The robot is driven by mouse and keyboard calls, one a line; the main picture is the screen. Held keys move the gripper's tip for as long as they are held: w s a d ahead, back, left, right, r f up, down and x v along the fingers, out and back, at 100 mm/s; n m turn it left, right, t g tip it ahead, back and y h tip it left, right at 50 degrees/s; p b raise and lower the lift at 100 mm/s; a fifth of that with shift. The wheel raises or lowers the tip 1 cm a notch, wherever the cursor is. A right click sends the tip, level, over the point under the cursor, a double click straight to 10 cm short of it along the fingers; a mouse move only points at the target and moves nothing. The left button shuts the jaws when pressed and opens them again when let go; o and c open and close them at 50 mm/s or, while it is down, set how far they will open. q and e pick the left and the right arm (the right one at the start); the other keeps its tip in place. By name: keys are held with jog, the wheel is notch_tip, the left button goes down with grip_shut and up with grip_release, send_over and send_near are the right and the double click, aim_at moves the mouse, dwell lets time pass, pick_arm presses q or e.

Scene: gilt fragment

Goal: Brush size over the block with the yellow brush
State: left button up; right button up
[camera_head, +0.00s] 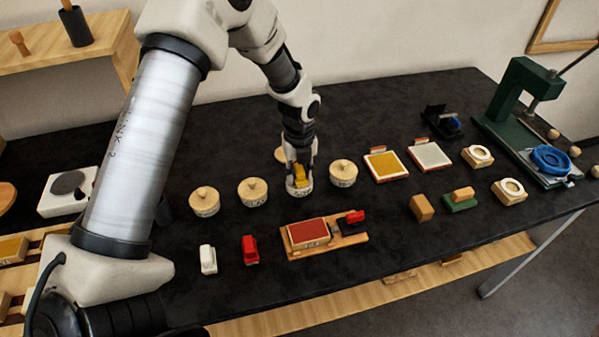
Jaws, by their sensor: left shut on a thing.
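My left gripper (299,167) points down at the back middle of the table and is shut on the yellow brush (299,178). The brush's lower end is at the mouth of a small pale pot (299,190) with lettering on its front; how far it reaches inside is hidden. The block (308,233) has a dark red top and sits on a wooden board in front of the pot. My right gripper is not in view.
Lidded round pots (205,202) stand on both sides of the open pot. White (208,259) and red (249,250) brushes stand front left. Two framed pads (386,165), small blocks (422,207) and a green press (518,100) are to the right.

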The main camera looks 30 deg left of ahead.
aim_at(300, 168)
pick_arm(q)
notch_tip(300, 168, up, 7)
jog(key=p, duration=0.7)
jog(key=shift+f, duration=0.1)
dwell(0.4)
dwell(0.3)
